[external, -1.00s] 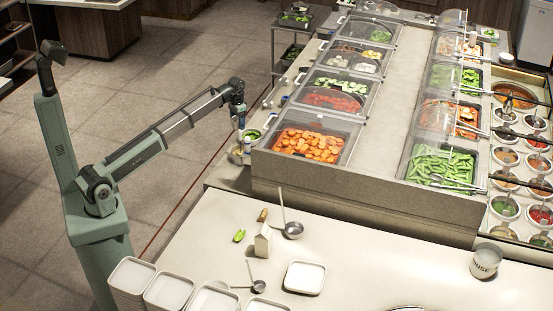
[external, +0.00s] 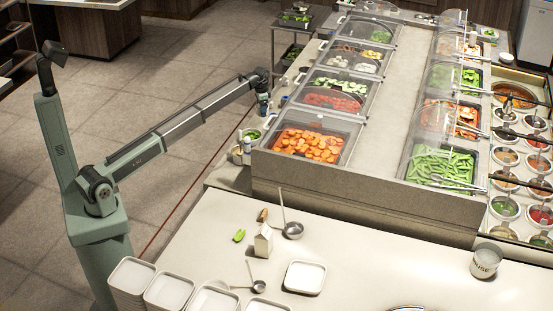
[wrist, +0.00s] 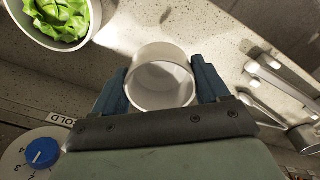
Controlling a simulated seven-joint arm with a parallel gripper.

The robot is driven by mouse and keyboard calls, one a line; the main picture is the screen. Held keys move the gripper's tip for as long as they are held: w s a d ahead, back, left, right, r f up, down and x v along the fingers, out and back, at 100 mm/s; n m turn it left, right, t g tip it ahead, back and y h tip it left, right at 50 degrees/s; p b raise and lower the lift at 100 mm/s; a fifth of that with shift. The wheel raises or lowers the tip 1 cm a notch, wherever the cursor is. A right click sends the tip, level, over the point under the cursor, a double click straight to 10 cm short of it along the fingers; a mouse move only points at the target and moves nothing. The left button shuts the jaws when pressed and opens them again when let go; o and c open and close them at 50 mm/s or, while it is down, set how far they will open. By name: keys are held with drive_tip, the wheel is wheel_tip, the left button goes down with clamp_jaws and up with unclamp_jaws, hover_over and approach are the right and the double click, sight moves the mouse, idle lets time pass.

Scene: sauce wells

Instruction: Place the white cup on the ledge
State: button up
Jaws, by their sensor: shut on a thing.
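The white cup (wrist: 160,82) is between the two dark blue fingers of my gripper (wrist: 162,88) in the wrist view. The fingers press on opposite sides of it, and its open rim faces the camera. The speckled pale ledge (wrist: 225,38) lies behind and around the cup in that view; I cannot tell whether the cup touches it. In the external view, my gripper (external: 262,103) hangs down over the narrow ledge along the left side of the salad bar. The cup is too small and hidden to make out clearly there.
A white bowl of lettuce (wrist: 62,22) stands on the ledge at upper left in the wrist view. Metal utensils or handles (wrist: 275,80) lie at right. A blue knob (wrist: 42,152) is at lower left. Covered food pans (external: 332,98) border the ledge.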

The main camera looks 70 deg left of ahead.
drive_tip(key=shift+f, duration=3.45)
drive_tip(key=shift+f, duration=0.15)
drive_tip(key=o, duration=1.1)
wheel_tip(320, 180, up, 12)
drive_tip(key=shift+r, duration=0.2)
